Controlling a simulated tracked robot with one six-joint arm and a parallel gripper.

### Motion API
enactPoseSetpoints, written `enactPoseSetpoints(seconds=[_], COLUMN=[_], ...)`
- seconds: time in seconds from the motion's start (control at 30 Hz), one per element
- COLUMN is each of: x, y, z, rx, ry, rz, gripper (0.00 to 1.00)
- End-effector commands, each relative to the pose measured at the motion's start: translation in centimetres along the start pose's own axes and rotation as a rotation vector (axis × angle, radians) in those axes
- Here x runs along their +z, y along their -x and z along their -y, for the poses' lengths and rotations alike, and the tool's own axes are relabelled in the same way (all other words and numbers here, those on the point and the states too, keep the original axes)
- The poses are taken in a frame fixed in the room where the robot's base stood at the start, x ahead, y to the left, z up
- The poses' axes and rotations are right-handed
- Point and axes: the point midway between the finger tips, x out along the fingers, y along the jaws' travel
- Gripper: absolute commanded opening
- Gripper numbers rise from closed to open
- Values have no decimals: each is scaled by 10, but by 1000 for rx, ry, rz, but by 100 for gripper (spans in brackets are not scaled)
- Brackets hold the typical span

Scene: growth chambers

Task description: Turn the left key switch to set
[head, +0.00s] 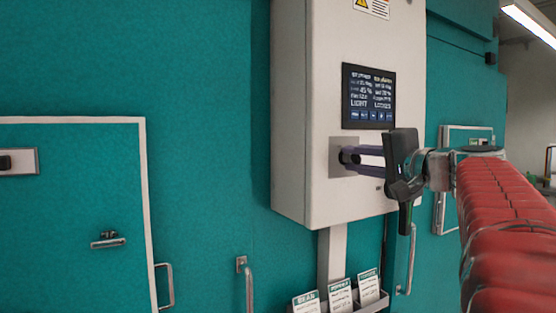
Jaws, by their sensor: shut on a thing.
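A grey square plate (337,160) with the left key switch (345,157) is on the front of the white control box, below its screen. The key is small and dark, and it is partly covered by my fingertips. My gripper (352,158) reaches in from the right with two long dark purple fingers, shut on the key. The black palm of my gripper stands off the box and hides the panel area to the right. I cannot tell the key's angle or read any label around the switch. No right key switch shows.
The white control box (300,110) hangs on a teal wall, with a dark screen (369,97) just above the fingers. Below are a post and a rack of cards (340,298). A teal door (70,210) is at left. Open space lies at far right.

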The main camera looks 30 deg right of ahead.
Motion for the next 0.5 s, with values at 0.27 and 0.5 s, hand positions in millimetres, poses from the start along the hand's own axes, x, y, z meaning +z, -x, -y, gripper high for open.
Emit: enactPoseSetpoints(seconds=[0.27, 0.5], x=[0, -1], y=[0, -1], z=[-4, -4], rx=[6, 7], ry=[-258, -483], rz=[0, 0], gripper=[0, 0])
